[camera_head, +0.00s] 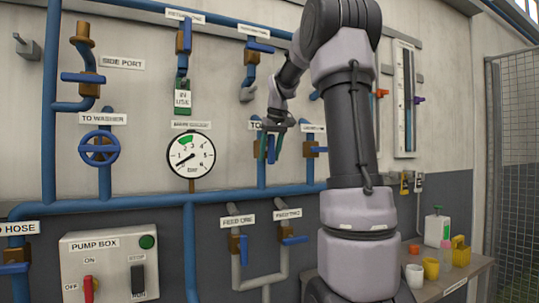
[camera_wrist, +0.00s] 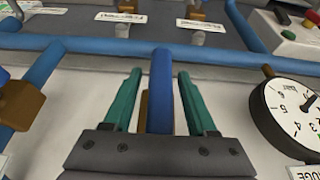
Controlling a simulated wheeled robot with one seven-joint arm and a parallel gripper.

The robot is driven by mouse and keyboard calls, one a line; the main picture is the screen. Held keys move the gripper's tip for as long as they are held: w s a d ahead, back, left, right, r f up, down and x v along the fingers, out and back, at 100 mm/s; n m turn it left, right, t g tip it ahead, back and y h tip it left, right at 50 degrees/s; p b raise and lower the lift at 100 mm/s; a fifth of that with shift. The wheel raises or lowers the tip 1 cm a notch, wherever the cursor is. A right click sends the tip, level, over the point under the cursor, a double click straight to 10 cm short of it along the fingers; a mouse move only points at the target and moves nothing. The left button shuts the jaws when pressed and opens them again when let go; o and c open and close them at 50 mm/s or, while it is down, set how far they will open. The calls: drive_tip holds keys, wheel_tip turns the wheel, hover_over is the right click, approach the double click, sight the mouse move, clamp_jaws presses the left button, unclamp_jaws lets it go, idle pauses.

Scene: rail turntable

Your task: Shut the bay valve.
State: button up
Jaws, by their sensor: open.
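My gripper (camera_head: 271,150) is in front of a blue pipe right of the round gauge, by a label that starts "TO" (camera_head: 255,125) and is partly hidden by my arm. In the wrist view, its green fingers (camera_wrist: 160,75) are open, one on each side of a blue bar (camera_wrist: 161,92) with a brass body (camera_wrist: 143,112) behind it. The bar looks like a valve handle or pipe; I cannot tell which. A gap shows on both sides of the bar. No label reading "bay" is legible.
The pressure gauge (camera_head: 190,155) is close left of my gripper. Another brass valve (camera_head: 310,145) stands close right. Several more blue-handled valves, a pump box (camera_head: 109,262) and two lower feed valves surround this spot. A bench (camera_head: 455,275) with cups is at right.

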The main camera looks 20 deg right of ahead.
drive_tip(key=shift+c, duration=0.3)
clamp_jaws()
drive_tip(key=shift+y, duration=0.3)
drive_tip(key=m+y, duration=0.1)
drive_tip(key=y, duration=0.2)
drive_tip(key=shift+a+y, duration=0.15)
drive_tip(key=shift+y, duration=0.15)
drive_tip(key=y, duration=0.2)
drive_tip(key=m+y, duration=0.1)
drive_tip(key=y, duration=0.1)
drive_tip(key=shift+a+r, duration=0.15)
drive_tip(key=shift+a, duration=0.05)
drive_tip(key=m+y, duration=0.1)
drive_tip(key=y, duration=0.3)
drive_tip(key=shift+a+r+t, duration=0.15)
drive_tip(key=shift+t, duration=0.25)
drive_tip(key=shift+a+r+m+t+y, duration=0.1)
drive_tip(key=shift+m+t+y, duration=0.15)
drive_tip(key=shift+y, duration=0.5)
drive_tip(key=shift+d+r+m+t+y, duration=0.1)
drive_tip(key=shift+m+t+y, duration=0.1)
drive_tip(key=shift+y, duration=0.5)
drive_tip(key=shift+a+r+m+t+y, duration=0.15)
drive_tip(key=shift+m+y, duration=0.1)
drive_tip(key=shift+y, duration=0.5)
